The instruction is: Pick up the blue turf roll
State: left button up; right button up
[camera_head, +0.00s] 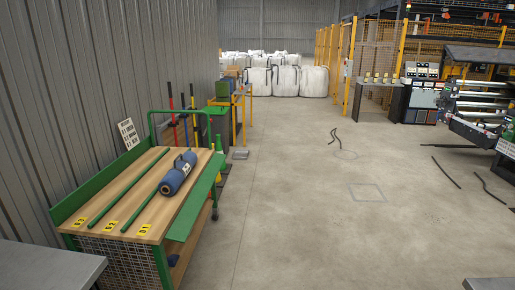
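A blue turf roll (174,178) lies on the wooden top of a green-framed cart (150,203) at the left. Neither of my grippers shows in the head view.
The cart has green rails, a mesh side and yellow number labels (144,230). A grey wall runs along the left. Grey surfaces show at the lower left (45,268) and lower right corners. White bulk bags (285,80) stand far back. Open concrete floor (300,200) fills the middle.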

aim_at(170, 185)
jog(key=i+z, duration=0.1)
jog(key=i, duration=1.35)
jog(key=i+l+u, duration=0.1)
jog(key=i+u, duration=0.15)
jog(key=i, duration=1.1)
